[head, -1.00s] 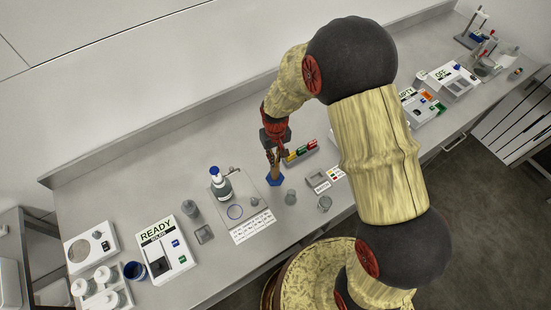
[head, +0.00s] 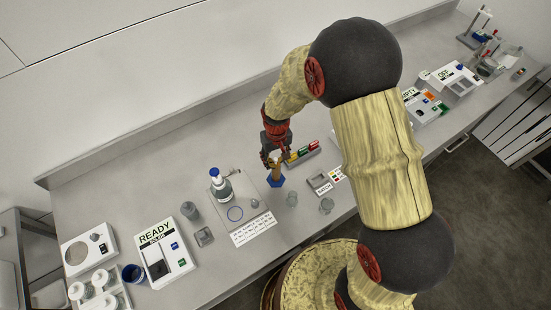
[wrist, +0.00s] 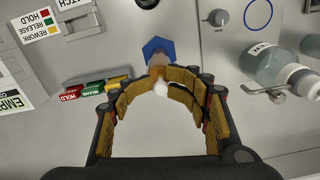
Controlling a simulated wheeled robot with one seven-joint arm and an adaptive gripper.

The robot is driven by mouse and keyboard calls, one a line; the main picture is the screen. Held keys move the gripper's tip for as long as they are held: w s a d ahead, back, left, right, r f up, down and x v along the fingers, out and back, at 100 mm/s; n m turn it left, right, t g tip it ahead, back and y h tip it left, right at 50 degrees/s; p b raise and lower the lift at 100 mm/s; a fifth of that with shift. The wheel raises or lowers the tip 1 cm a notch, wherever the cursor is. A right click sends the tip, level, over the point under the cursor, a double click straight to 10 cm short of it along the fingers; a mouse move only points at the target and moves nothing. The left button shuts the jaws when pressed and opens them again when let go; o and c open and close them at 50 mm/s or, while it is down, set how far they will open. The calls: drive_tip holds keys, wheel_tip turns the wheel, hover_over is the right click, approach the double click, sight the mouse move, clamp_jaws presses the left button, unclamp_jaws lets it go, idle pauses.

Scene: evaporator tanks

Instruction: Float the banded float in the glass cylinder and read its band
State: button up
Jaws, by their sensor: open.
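The glass cylinder (head: 275,174) stands upright on its blue hexagonal base (head: 277,182), with amber liquid inside. In the wrist view its blue base (wrist: 158,47) lies beyond my fingertips and its amber column (wrist: 157,70) points toward the camera. A small white rounded tip (wrist: 160,88) shows at the near end of the column; it may be the top of the float. The float's bands cannot be made out. My gripper (head: 273,160) is open just above the cylinder; in the wrist view its yellow-padded fingers (wrist: 163,82) lie on either side of the white tip.
Red, green and yellow labelled blocks (head: 301,154) stand close behind the cylinder. A bottle (head: 221,187) stands on the grey plate to the left, with a knob (wrist: 217,18). Small glass vessels (head: 326,206) stand at the front right. A white READY device (head: 162,250) is further left.

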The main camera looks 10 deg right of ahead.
wheel_tip(320, 180, up, 13)
drive_tip(key=shift+s, duration=0.25)
drive_tip(key=shift+s+d, duration=0.1)
drive_tip(key=s+d+r+m+t+b, duration=0.1)
drive_tip(key=s+d+r+t+b, duration=0.1)
drive_tip(key=s+b, duration=0.3)
drive_tip(key=s+d+r+m+t+b, duration=0.1)
drive_tip(key=s+d+b, duration=0.3)
drive_tip(key=s, duration=0.4)
drive_tip(key=s+d+r+t+b, duration=0.2)
drive_tip(key=s+d+r+b, duration=0.1)
drive_tip(key=s+b, duration=0.3)
drive_tip(key=shift+s+d+r+m+t+b, duration=0.3)
drive_tip(key=shift+s+d+r+m+b, duration=0.1)
drive_tip(key=shift+d, duration=0.1)
